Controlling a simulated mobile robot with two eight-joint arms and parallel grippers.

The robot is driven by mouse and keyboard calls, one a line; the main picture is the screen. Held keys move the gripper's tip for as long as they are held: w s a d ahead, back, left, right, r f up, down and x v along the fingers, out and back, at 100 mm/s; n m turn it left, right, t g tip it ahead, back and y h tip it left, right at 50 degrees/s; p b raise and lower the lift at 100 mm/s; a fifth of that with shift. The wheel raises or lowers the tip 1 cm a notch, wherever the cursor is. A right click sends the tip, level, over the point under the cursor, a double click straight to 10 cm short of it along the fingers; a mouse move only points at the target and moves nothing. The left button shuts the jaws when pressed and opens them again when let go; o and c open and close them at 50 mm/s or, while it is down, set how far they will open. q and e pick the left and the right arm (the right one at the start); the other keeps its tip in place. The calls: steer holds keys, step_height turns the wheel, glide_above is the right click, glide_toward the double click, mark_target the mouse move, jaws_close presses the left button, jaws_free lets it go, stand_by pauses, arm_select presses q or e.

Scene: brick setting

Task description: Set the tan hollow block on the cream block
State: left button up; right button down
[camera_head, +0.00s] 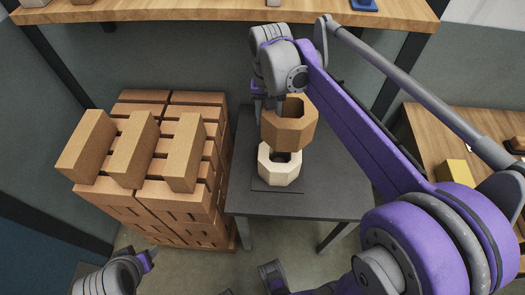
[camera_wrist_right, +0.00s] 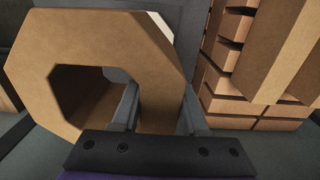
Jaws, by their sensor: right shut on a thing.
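The tan hollow block (camera_head: 298,132) is an eight-sided ring with a hole through it. My right gripper (camera_head: 264,102) is shut on its left wall in the head view. In the right wrist view the fingers (camera_wrist_right: 158,112) straddle one wall of the tan block (camera_wrist_right: 100,32). The cream block (camera_head: 278,170), also hollow and eight-sided, stands on a dark square on the grey table. The tan block overlaps its top edge in the head view; I cannot tell whether they touch. My left gripper (camera_head: 149,260) is at the bottom left, away from both; its jaws are unclear.
A stack of orange-brown bricks (camera_head: 150,208) stands left of the grey table (camera_head: 335,203), with several lighter long bricks (camera_head: 132,150) on top. A wooden shelf (camera_head: 210,12) runs along the back. A yellow block (camera_head: 454,172) sits on a wooden bench at right. The table's right side is clear.

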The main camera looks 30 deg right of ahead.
steer(key=shift+w+a+r, duration=0.35)
steer(key=shift+f, duration=0.25)
arm_select(q)
steer(key=shift+a+f+b, duration=0.35)
steer(key=shift+a, duration=0.25)
arm_select(e)
steer(key=shift+f, duration=4.65)
arm_select(q)
steer(key=shift+s, duration=0.1)
steer(key=shift+f, duration=0.25)
arm_select(e)
steer(key=shift+f, duration=0.4)
arm_select(q)
steer(key=shift+f+b, duration=0.2)
steer(key=shift+b, duration=0.15)
arm_select(e)
steer(key=shift+f, duration=0.25)
arm_select(q)
steer(key=shift+s, duration=0.1)
arm_select(e)
steer(key=shift+c, duration=2.1)
jaws_free()
